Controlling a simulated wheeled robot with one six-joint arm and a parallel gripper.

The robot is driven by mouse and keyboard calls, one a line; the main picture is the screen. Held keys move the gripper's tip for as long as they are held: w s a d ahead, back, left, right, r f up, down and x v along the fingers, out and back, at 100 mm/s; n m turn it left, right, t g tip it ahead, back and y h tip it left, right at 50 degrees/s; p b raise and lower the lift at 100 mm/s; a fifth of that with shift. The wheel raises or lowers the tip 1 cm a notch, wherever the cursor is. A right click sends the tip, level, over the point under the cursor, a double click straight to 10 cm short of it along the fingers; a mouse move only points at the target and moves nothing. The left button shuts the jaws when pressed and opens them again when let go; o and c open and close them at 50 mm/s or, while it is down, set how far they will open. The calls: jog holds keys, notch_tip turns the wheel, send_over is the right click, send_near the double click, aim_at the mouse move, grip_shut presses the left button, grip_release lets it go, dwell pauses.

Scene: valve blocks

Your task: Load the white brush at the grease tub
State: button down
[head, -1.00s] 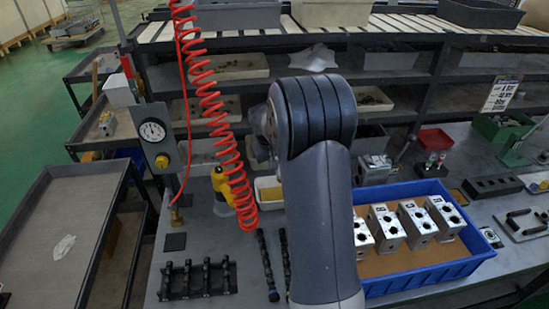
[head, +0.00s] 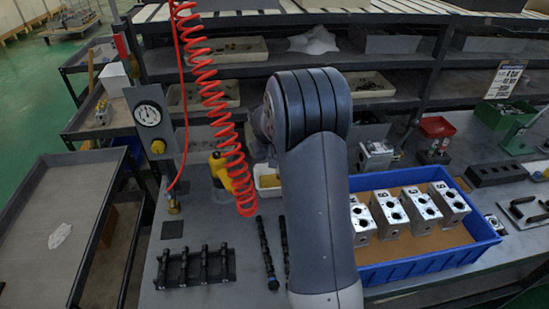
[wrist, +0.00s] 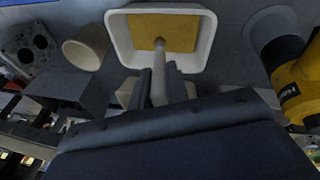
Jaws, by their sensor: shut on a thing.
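The grease tub is a white rectangular tub (wrist: 117,40) with a yellow filling (wrist: 180,32). It shows at the top middle of the wrist view. In the head view part of the tub (head: 262,190) shows just left of my arm. My gripper (wrist: 159,76) is shut on the pale handle of the white brush (wrist: 159,90). The brush points toward the tub, and its far end overlaps the yellow filling in the wrist view. I cannot tell whether it touches the filling. My arm hides the gripper and brush in the head view.
A yellow and black tool (head: 219,170) stands left of the tub, by a red coiled hose (head: 228,140). A blue bin (head: 432,262) with several metal valve blocks stands at right. A cream cup (wrist: 86,47) and a metal block (wrist: 30,48) lie near the tub.

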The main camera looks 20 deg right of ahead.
jog(key=shift+f+b, duration=0.65)
jog(key=shift+f, duration=0.05)
dwell(1.8)
jog(key=shift+r, duration=0.1)
jog(key=shift+r+p, duration=2.35)
jog(key=shift+r, duration=1.15)
